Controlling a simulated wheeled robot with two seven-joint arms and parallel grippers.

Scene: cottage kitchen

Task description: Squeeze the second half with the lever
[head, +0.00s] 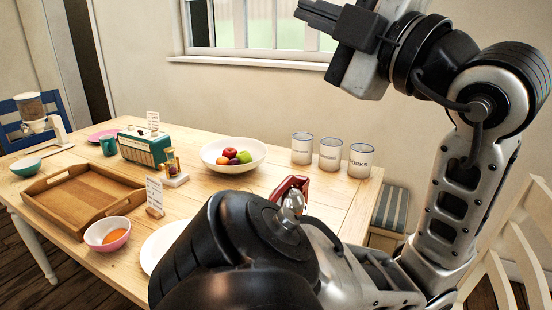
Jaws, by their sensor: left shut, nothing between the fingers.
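A pink bowl (97,246) with an orange piece (114,236) in it stands at the front of the table. A red object (287,187), perhaps the press with its lever, shows only in part behind my dark arm link. Its lower part is hidden, so what it holds and how its lever stands cannot be told. My left gripper (304,13) is high up in front of the window, well above the table. Its dark fingers are shut and empty, pointing left. My right gripper is not in view.
A white plate (160,246) is partly covered by my arm. A wooden tray (44,215), teal radio (143,148), small rack with bottles (174,180), fruit bowl (216,166) and three white canisters (330,154) stand on the table (190,205). Chairs stand at left and right.

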